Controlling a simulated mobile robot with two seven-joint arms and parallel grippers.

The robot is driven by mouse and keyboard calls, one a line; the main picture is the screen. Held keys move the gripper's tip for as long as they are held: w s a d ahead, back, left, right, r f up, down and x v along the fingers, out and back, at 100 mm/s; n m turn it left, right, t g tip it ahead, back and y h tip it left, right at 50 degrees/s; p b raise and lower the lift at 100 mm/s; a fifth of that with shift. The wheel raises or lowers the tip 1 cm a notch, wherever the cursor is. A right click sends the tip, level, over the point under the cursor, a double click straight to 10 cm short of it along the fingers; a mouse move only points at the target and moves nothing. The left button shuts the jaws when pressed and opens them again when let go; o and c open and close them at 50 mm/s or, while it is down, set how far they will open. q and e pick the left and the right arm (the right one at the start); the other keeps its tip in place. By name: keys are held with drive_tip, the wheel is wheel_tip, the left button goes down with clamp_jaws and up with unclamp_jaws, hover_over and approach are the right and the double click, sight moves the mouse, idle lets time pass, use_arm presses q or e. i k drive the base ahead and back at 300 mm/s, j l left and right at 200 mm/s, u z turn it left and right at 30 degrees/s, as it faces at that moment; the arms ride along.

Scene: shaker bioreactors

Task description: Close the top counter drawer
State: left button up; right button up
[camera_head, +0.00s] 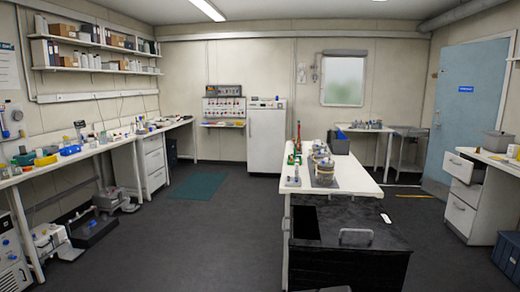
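The right-hand counter (498,159) has a white drawer unit under its worktop. Its top drawer (460,167) stands pulled out, with its front away from the cabinet and part of its dark inside showing. The lower drawer (460,214) below it has a dark handle and looks shut or nearly shut. Another white drawer unit (153,162) stands under the left-hand counter, and its drawers look shut. Neither of my grippers is in view, so nothing is seen touching the open drawer.
A white island bench (356,177) with glassware stands in the middle. A black box-like block (350,265) with a grey handle fills the near centre. Dark floor (434,245) lies clear between it and the right counter. A blue crate (508,256) stands at the right edge.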

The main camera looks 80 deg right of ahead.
sight(468, 171)
drive_tip(key=z, duration=1.5)
drive_tip(key=l+z, duration=0.35)
drive_tip(key=i+l+z, duration=0.1)
drive_tip(key=l+z, duration=0.2)
drive_tip(key=i+l+z, duration=0.1)
drive_tip(key=l+z, duration=0.25)
drive_tip(key=i+l+z, duration=0.2)
drive_tip(key=l+z, duration=0.15)
drive_tip(key=i+l+z, duration=0.15)
drive_tip(key=l+z, duration=0.2)
drive_tip(key=i+l+z, duration=0.25)
drive_tip(key=z, duration=0.15)
drive_tip(key=i+l+z, duration=0.25)
drive_tip(key=z, duration=0.15)
drive_tip(key=i+l+z, duration=0.15)
drive_tip(key=i+z, duration=0.45)
drive_tip(key=z, duration=0.15)
drive_tip(key=i+u, duration=0.15)
drive_tip(key=i, duration=0.45)
drive_tip(key=i+l+u, duration=0.2)
drive_tip(key=i, duration=0.4)
drive_tip(key=i+l+u, duration=0.15)
drive_tip(key=i, duration=0.4)
